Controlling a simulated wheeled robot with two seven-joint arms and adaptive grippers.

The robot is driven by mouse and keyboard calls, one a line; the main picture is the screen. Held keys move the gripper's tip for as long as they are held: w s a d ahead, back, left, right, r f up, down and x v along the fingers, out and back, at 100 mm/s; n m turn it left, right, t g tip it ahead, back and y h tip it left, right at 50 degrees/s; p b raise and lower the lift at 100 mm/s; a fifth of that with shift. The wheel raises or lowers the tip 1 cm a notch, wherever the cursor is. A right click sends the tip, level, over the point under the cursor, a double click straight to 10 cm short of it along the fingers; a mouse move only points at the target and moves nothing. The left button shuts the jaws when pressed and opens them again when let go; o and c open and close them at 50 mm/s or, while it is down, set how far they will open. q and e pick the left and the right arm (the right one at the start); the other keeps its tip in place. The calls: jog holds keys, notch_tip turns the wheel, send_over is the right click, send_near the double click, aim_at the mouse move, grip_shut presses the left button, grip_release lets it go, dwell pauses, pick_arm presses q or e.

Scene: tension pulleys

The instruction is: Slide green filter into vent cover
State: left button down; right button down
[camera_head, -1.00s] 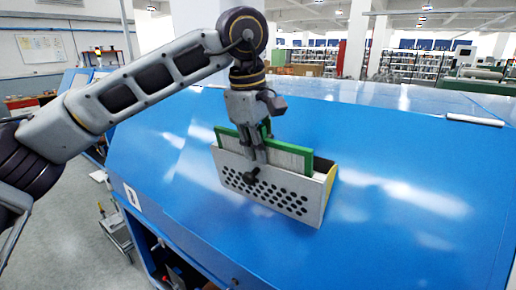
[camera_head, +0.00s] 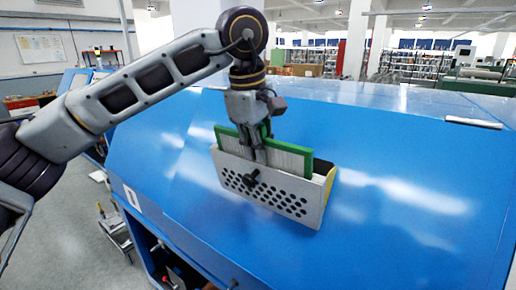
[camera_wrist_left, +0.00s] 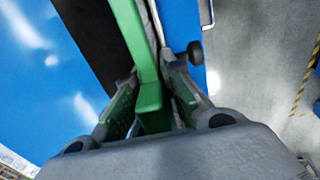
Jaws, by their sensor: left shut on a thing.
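The green-framed filter (camera_head: 289,157) stands upright in the open top of the vent cover (camera_head: 265,194), with its upper part showing above the rim. The vent cover is a pale box with round holes in its front and a dark knob, and it sits on the sloped blue surface. My left gripper (camera_head: 259,157) is shut on the filter's top middle from above. In the left wrist view the green frame (camera_wrist_left: 146,75) lies between the fingers. How deep the filter's lower edge sits is hidden by the cover front. My right gripper is not in view.
The blue machine housing (camera_head: 400,190) slopes around the vent cover and is clear on both sides. A silver handle (camera_head: 474,123) lies at its upper right. A small cart (camera_head: 118,232) stands on the floor at the left.

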pick_arm(q)
jog(key=shift+r, duration=0.1)
jog(key=c, duration=1.5)
grip_release()
jog(key=shift+o, duration=0.2)
jog(key=v, duration=1.2)
